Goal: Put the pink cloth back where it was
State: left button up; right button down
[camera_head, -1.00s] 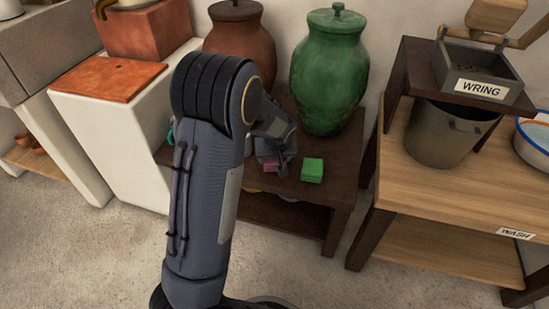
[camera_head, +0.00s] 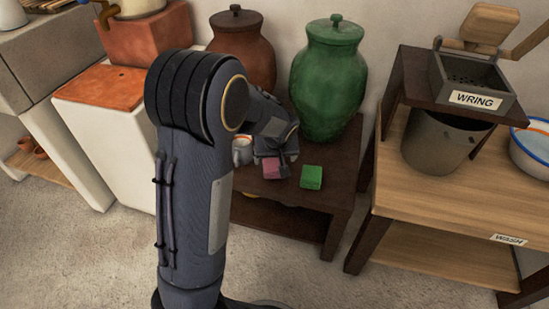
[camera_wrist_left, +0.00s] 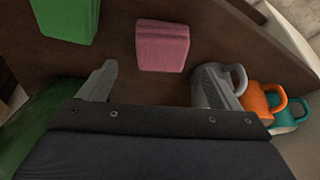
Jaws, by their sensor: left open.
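The pink cloth (camera_head: 271,168) is a small folded block on the dark low table (camera_head: 339,190), left of a green cloth (camera_head: 311,177). My left gripper (camera_head: 276,158) is just behind the pink cloth and partly hidden by my own arm. In the left wrist view the pink cloth (camera_wrist_left: 162,46) lies flat on the dark wood. The open fingers (camera_wrist_left: 158,78) stand to either side of its line, with the cloth just beyond their tips and nothing held. My right gripper is in neither view.
A grey mug (camera_wrist_left: 210,86), an orange mug (camera_wrist_left: 258,102) and a teal mug (camera_wrist_left: 291,113) stand near one fingertip. A green jar (camera_head: 330,80) and a brown jar (camera_head: 243,48) stand behind. A wooden table (camera_head: 465,190) with the wringer is at right.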

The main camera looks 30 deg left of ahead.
pick_arm(q)
jog(key=s+d+r+m+h, duration=0.2)
jog(key=s+d+r, duration=0.1)
jog(key=s, duration=0.6)
jog(key=s+d+r+m+t+h+p, duration=0.1)
jog(key=s+d+r+h, duration=0.1)
jog(key=s+r, duration=0.4)
jog(key=s+d+r+m+h, duration=0.2)
jog(key=s+d+r, duration=0.2)
jog(key=s, duration=0.8)
jog(key=shift+d+r+m+t+h+p, duration=0.3)
jog(key=shift+d+t+p, duration=0.1)
jog(key=shift+d, duration=0.2)
notch_tip(320, 180, up, 34)
jog(key=p, duration=3.4)
jog(key=shift+r, duration=0.15)
